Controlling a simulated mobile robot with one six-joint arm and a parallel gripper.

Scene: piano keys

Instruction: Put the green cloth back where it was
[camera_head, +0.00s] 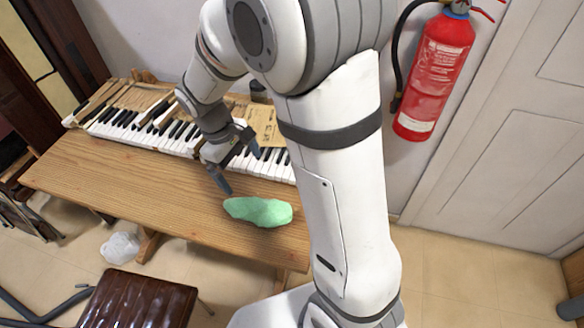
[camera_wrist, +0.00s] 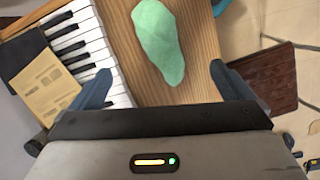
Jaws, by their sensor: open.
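The green cloth (camera_head: 258,211) lies crumpled on the bare wooden table (camera_head: 110,183), near its front edge and right end. In the wrist view the cloth (camera_wrist: 161,42) lies ahead of the fingers, between their lines, next to the piano keys. My gripper (camera_head: 240,170) is open and empty. It is above the table, over the front of the keys and just behind and left of the cloth, apart from it. Both fingers of my gripper (camera_wrist: 165,85) show in the wrist view.
Piano keys (camera_head: 150,132) run along the back of the table, with a brown paper sheet (camera_head: 262,124) on them. A brown leather stool (camera_head: 136,300) stands in front. A red fire extinguisher (camera_head: 436,75) hangs on the wall at right. The table's front left is clear.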

